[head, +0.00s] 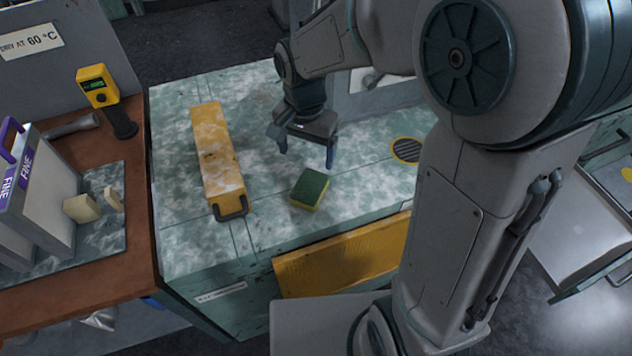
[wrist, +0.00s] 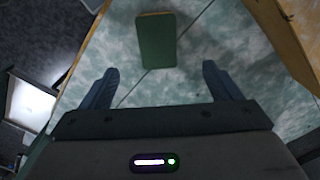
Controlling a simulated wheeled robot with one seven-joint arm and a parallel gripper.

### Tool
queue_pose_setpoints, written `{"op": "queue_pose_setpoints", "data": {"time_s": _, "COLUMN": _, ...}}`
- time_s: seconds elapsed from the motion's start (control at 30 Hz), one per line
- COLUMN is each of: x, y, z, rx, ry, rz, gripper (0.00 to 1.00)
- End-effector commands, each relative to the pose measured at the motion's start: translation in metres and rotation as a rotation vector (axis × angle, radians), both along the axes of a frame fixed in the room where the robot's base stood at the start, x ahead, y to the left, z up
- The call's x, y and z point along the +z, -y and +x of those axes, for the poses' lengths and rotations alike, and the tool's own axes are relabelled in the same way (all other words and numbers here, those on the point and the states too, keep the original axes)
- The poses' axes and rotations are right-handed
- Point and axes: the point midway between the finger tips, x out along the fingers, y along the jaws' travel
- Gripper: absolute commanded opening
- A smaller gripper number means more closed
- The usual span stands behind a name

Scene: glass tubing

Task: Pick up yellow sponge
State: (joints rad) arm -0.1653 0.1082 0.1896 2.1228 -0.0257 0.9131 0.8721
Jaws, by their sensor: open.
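The yellow sponge (head: 309,189) has a dark green top layer and a yellow side. It lies flat on the mottled green-grey counter (head: 265,220), near the front edge. In the wrist view the sponge (wrist: 156,41) shows mostly its green face, beyond the fingertips and roughly centred between them. My gripper (head: 306,155) is open and empty, pointing down above the counter, a little behind the sponge. Its two blue fingers also show in the wrist view (wrist: 157,80). They appear apart from the sponge.
A long worn yellow block (head: 215,152) with a dark handle lies left of the sponge. A round yellow-and-black grate (head: 407,150) is set in the counter to the right. A wooden bench (head: 140,205) with a handheld yellow device (head: 98,87) stands at left. Counter around the sponge is clear.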

Motion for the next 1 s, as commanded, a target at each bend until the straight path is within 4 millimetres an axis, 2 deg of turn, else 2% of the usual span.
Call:
{"op": "queue_pose_setpoints", "data": {"time_s": 0.1, "x": -0.026, "y": 0.002, "z": -0.001, "rx": -0.002, "ry": -0.007, "rz": -0.002, "gripper": 0.85}}
{"op": "queue_pose_setpoints", "data": {"time_s": 0.3, "x": -0.06, "y": 0.003, "z": 0.0, "rx": -0.004, "ry": -0.003, "rz": -0.001, "gripper": 0.85}}
{"op": "queue_pose_setpoints", "data": {"time_s": 0.57, "x": -0.077, "y": 0.004, "z": 0.0, "rx": -0.004, "ry": -0.002, "rz": 0.0, "gripper": 0.85}}
{"op": "queue_pose_setpoints", "data": {"time_s": 0.8, "x": -0.109, "y": 0.007, "z": 0.001, "rx": -0.003, "ry": -0.005, "rz": -0.001, "gripper": 0.85}}
{"op": "queue_pose_setpoints", "data": {"time_s": 1.0, "x": -0.122, "y": 0.006, "z": 0.002, "rx": -0.002, "ry": 0.0, "rz": 0.001, "gripper": 0.85}}
